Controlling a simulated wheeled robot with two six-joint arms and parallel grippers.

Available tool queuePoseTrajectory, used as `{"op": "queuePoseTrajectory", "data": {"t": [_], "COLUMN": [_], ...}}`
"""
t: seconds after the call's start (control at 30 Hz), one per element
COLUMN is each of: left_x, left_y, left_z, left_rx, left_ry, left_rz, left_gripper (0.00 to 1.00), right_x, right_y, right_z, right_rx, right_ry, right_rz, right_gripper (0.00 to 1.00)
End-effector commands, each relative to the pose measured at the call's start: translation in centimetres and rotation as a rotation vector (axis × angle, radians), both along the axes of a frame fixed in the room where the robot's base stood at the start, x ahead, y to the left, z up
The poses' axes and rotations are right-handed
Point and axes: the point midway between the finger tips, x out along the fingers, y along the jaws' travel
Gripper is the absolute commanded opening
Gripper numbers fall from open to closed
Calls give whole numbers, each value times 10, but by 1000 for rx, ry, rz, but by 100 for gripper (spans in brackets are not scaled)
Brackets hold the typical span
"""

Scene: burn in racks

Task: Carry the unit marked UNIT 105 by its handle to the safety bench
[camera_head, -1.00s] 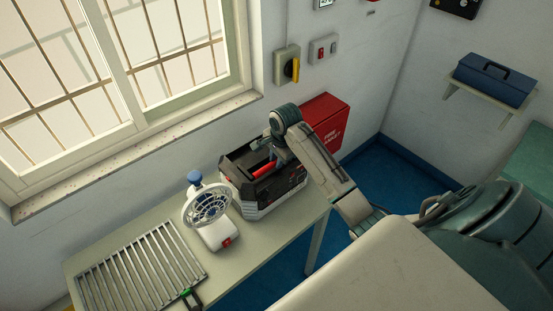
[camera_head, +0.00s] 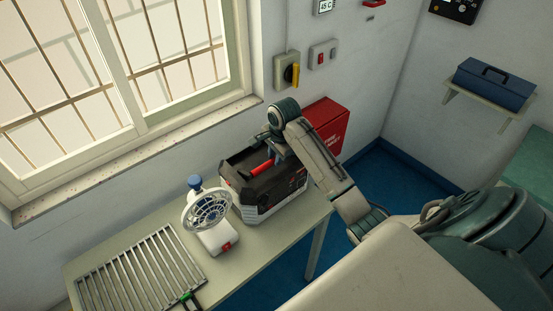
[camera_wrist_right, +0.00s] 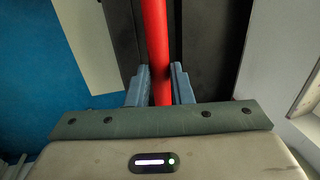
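A black and grey unit (camera_head: 242,189) with a red handle (camera_head: 262,164) stands on the pale table, near its right end; its marking is too small to read. My right gripper (camera_head: 268,147) is over the top of the unit at the handle. In the right wrist view the red handle (camera_wrist_right: 157,35) runs between the two blue-grey fingers of the gripper (camera_wrist_right: 160,85), which sit close against both its sides. The unit appears to rest on the table. My left gripper is out of view. I cannot identify the safety bench.
A white fan (camera_head: 215,232) stands just left of the unit. A metal grating (camera_head: 140,270) lies at the table's left. A red box (camera_head: 327,125) is on the wall behind my right arm. A blue toolbox (camera_head: 494,82) sits on a wall shelf. Blue floor (camera_head: 400,175) is clear at right.

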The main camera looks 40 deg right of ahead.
Motion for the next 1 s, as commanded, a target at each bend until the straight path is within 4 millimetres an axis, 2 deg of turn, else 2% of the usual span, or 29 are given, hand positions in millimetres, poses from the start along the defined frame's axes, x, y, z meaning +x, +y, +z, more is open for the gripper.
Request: {"op": "queuePoseTrajectory", "data": {"t": [0.53, 1.0], "left_x": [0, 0], "left_y": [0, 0], "left_z": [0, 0], "left_rx": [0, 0], "left_ry": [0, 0], "left_rz": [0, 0], "left_gripper": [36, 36], "right_x": [13, 30], "right_y": [2, 3], "right_z": [15, 25], "right_rx": [2, 3], "right_ry": [-3, -4], "right_rz": [-1, 1], "right_gripper": [25, 39]}}
